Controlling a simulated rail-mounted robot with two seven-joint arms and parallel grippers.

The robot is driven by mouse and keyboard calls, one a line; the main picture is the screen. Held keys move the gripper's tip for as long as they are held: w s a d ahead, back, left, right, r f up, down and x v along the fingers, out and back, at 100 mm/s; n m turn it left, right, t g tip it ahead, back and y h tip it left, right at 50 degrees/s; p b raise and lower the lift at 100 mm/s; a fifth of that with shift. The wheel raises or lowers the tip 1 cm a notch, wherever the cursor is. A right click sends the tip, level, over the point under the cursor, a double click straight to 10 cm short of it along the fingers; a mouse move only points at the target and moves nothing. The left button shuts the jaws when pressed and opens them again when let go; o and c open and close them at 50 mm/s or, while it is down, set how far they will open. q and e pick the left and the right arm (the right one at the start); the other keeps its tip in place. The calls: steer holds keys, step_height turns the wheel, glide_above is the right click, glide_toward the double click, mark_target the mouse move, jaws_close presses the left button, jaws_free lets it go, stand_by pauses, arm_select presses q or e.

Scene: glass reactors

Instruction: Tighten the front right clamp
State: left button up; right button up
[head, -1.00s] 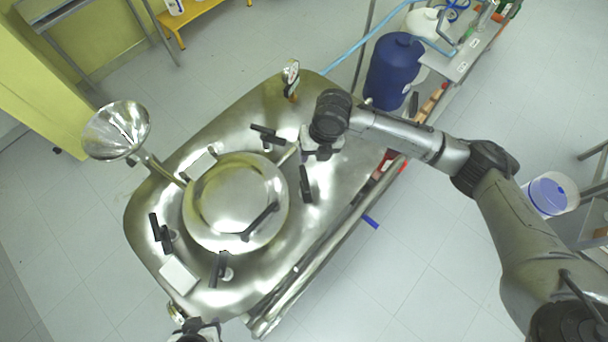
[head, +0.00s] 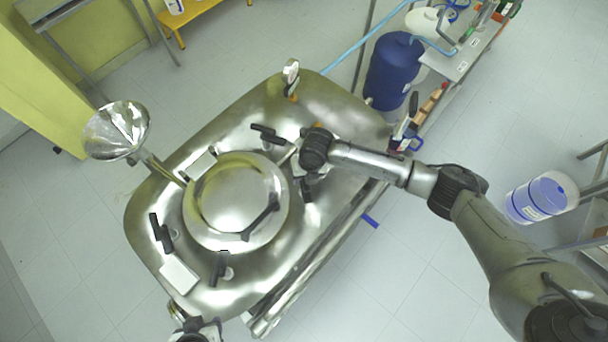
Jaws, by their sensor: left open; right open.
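The steel reactor lid (head: 228,200) is round, with a black bar handle (head: 261,218) on it. Black clamps stand around its rim. The clamp at its right (head: 307,190) is partly hidden by my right gripper (head: 303,172), which is open right over or beside it; I cannot tell whether they touch. Other clamps stand at the upper right (head: 265,133), at the bottom (head: 219,267) and at the left (head: 161,233). My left gripper (head: 193,322) is open at the bottom edge of the view, partly cut off, below the vessel's front edge.
A steel funnel (head: 117,130) rises at the left of the vessel. A gauge (head: 291,76) stands at its far edge. A blue drum (head: 394,70) and a bench (head: 462,58) are behind at the right. The floor at the lower right holds a white-and-blue container (head: 541,197).

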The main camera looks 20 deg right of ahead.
steer(key=shift+f, duration=0.25)
